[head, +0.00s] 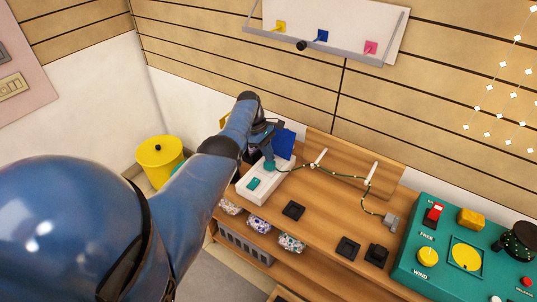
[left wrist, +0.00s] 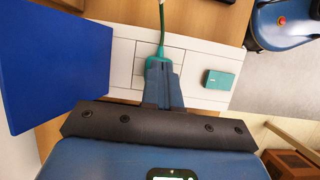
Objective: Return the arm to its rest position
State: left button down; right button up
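My left arm comes in from the left in the head view and reaches over the wooden bench. My left gripper (head: 268,158) points down at a white block (head: 252,195) on the bench's left end. In the left wrist view its fingers (left wrist: 163,75) are close together on a teal plug (left wrist: 161,50) at the white block (left wrist: 199,66). A green cable (head: 335,174) runs from the plug past two white pegs to a grey connector (head: 391,222). My right gripper is in neither view.
A blue panel (head: 284,142) stands close beside the gripper. A yellow bin (head: 160,158) is on the floor at left. Black square pieces (head: 293,210) lie on the bench. A teal control panel (head: 445,275) is at right. A tilted white shelf (head: 335,30) hangs above.

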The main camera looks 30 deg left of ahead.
pick_arm(q)
jog(key=shift+f, duration=0.25)
jog(key=shift+r, duration=0.2)
notch_tip(320, 180, up, 7)
jog(key=p, duration=0.6)
jog(key=shift+p, duration=0.35)
dwell(0.4)
jog(key=shift+f, duration=0.15)
dwell(0.4)
